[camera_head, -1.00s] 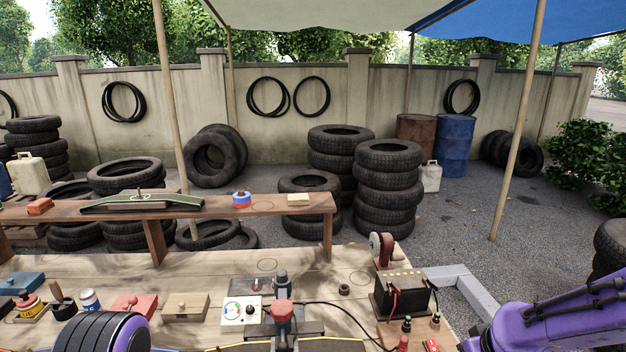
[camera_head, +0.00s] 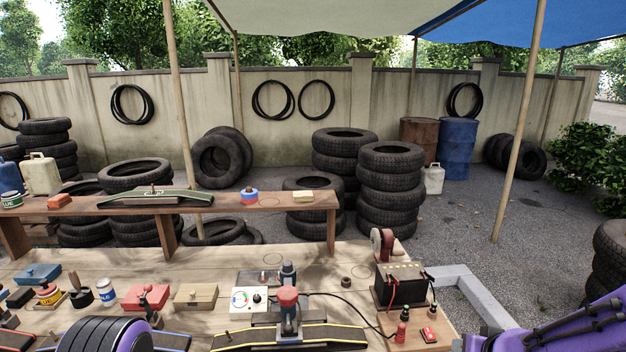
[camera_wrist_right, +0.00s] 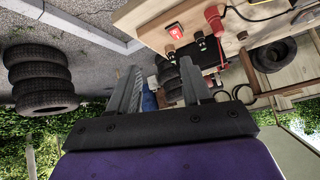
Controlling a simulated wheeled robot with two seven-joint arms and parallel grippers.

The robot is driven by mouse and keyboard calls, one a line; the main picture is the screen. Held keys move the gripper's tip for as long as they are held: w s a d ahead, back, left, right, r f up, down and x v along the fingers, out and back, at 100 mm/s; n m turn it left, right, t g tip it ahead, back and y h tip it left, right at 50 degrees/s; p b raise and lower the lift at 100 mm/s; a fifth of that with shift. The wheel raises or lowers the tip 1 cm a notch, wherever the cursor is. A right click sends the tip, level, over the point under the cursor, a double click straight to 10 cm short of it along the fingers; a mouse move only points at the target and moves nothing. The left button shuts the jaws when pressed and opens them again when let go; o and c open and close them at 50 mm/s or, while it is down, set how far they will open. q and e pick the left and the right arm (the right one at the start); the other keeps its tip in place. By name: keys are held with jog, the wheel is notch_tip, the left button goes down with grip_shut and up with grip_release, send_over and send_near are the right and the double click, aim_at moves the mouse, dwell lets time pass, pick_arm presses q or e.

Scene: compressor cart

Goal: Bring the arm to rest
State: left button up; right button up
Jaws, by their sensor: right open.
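My right arm (camera_head: 575,328) comes in as a purple link at the lower right of the head view, right of the workbench. Its gripper is outside that view. In the right wrist view the right gripper (camera_wrist_right: 158,90) shows two dark fingers spread apart with nothing held between them. The workbench edge and its items appear beyond the fingers, apart from them as far as I can tell. A purple and black part of my left arm (camera_head: 105,336) shows at the bottom left of the head view. The left gripper is not seen.
The workbench (camera_head: 220,265) carries a battery (camera_head: 399,287), a gauge box (camera_head: 250,299), a red-topped device (camera_head: 288,298) and several small boxes and jars. A grey frame (camera_head: 465,295) stands at its right. A raised plank shelf (camera_head: 290,203) stands behind. Open gravel lies at the right.

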jog(key=s+f+m+h, duration=0.1)
jog(key=s+f+m, duration=0.1)
jog(key=s+f, duration=0.35)
jog(key=s+f+m+h, duration=0.1)
jog(key=s+f+m, duration=0.15)
jog(key=f, duration=0.55)
jog(key=s+a+f+g, duration=0.1)
jog(key=s+f, duration=0.3)
jog(key=s, duration=0.3)
jog(key=s+a+f+g+b, duration=0.1)
jog(key=s+f+g, duration=0.1)
jog(key=s+f, duration=0.2)
jog(key=s+a+f+n+g, duration=0.1)
jog(key=s+f, duration=0.4)
jog(key=s, duration=0.6)
jog(key=shift+g+b, duration=0.4)
jog(key=shift+g, duration=0.2)
